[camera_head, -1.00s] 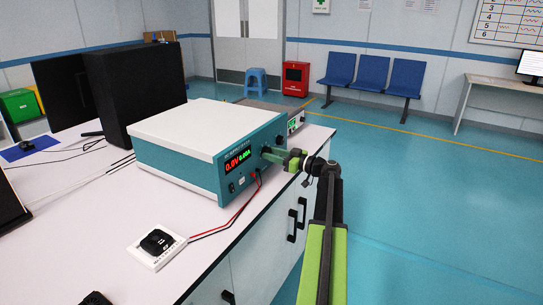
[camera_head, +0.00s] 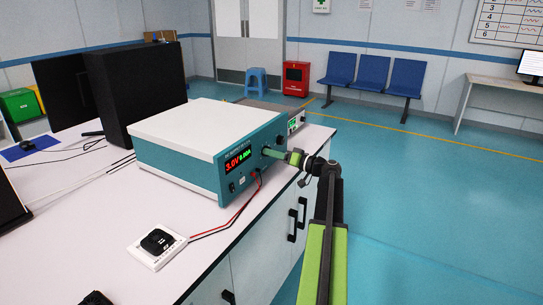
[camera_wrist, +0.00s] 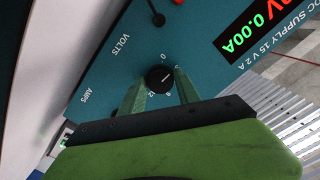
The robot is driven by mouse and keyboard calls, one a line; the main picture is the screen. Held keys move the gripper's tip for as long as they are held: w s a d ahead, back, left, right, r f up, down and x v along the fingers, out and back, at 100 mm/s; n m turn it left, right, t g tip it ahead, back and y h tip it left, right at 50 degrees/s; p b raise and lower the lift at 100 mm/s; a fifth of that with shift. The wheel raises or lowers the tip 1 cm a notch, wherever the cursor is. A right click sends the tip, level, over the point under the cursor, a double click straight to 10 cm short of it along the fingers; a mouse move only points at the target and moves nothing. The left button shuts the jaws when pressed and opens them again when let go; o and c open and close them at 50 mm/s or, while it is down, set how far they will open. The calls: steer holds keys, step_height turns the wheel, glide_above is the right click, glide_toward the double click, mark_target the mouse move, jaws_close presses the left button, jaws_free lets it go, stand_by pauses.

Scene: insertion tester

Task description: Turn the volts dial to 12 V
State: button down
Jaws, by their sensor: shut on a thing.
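The volts dial (camera_wrist: 160,78) is a small black round knob with a white pointer line, ringed by numbers, on the teal front panel. My gripper (camera_wrist: 159,80) has its two green fingers on either side of the dial and is shut on it. In the head view my gripper (camera_head: 267,152) reaches the panel from the right, and its fingers hide the dial there. The power supply (camera_head: 195,140) is a white and teal box on the bench. Its red and green display (camera_head: 238,161) reads 3.0V and 0.00A.
Red and black leads run from the panel to a white square plate (camera_head: 157,246) on the bench (camera_head: 100,210). A black box (camera_head: 135,85) stands behind the supply. The floor at right is clear.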

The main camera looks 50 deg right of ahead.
steer(key=shift+r+m, duration=0.15)
steer(key=shift+m, duration=16.25)
steer(key=c, duration=0.9)
jaws_free()
steer(key=shift+d, duration=0.1)
